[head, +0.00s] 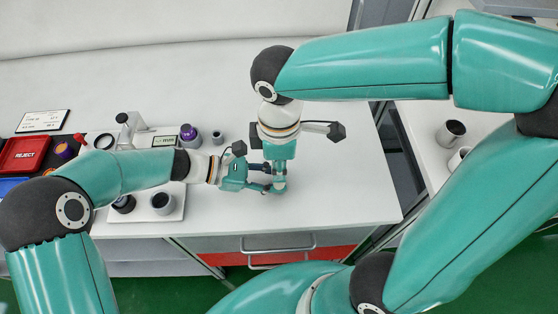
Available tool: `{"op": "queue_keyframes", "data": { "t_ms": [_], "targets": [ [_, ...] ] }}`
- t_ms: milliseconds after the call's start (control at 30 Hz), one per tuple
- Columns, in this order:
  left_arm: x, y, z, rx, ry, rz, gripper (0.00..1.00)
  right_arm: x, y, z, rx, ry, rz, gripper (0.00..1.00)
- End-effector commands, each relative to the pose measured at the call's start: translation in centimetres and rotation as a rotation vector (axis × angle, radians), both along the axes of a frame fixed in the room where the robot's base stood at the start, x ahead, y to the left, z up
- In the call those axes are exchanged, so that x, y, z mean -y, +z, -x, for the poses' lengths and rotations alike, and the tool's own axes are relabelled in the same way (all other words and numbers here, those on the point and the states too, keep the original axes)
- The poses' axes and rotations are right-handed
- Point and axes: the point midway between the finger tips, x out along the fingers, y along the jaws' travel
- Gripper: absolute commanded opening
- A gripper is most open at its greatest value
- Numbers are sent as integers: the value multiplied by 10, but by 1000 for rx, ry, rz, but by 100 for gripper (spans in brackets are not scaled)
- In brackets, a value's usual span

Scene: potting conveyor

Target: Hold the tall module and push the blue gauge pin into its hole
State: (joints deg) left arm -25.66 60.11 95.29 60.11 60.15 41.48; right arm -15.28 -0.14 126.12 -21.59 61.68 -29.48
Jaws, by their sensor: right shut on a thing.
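My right gripper (279,187) points down over the white table, with its fingertips close together on something too small and covered to name. My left gripper (266,180) reaches in from the left, its fingers beside the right fingertips; whether they touch or are closed on anything is unclear. The two grippers meet low over the table. I cannot make out the tall module or the blue gauge pin there; the grippers may cover them.
The white table (335,195) is clear to the right of the grippers. At left are a purple-topped cylinder (189,134), a small grey cylinder (217,137), a dark cup (162,203) on a white plate, and a red REJECT tray (24,154). More cups (451,132) stand far right.

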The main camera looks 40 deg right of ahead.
Motion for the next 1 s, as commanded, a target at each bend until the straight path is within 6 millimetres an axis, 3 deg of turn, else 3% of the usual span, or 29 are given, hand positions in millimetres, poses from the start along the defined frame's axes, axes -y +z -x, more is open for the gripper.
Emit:
{"op": "queue_keyframes", "data": {
  "t_ms": [167, 200, 333, 733, 1000],
  "targets": [
    [0, 0, 0, 1, 0, -1, 10, 0, -4, 0, 0, 0, 0, 0],
    [0, 0, 0, 1, 0, -1, 10, 0, -4, 0, 1, 0, -1, 28],
    [0, 0, 0, 0, 0, -1, 10, 0, -4, 0, 1, -1, -1, 50],
    [0, 0, 0, 0, 0, -1, 10, 0, 0, 0, 1, -1, 0, 51],
    [0, 0, 0, 0, 0, -1, 10, 0, 39, -2, 6, -1, -2, 51]
  ]
}}
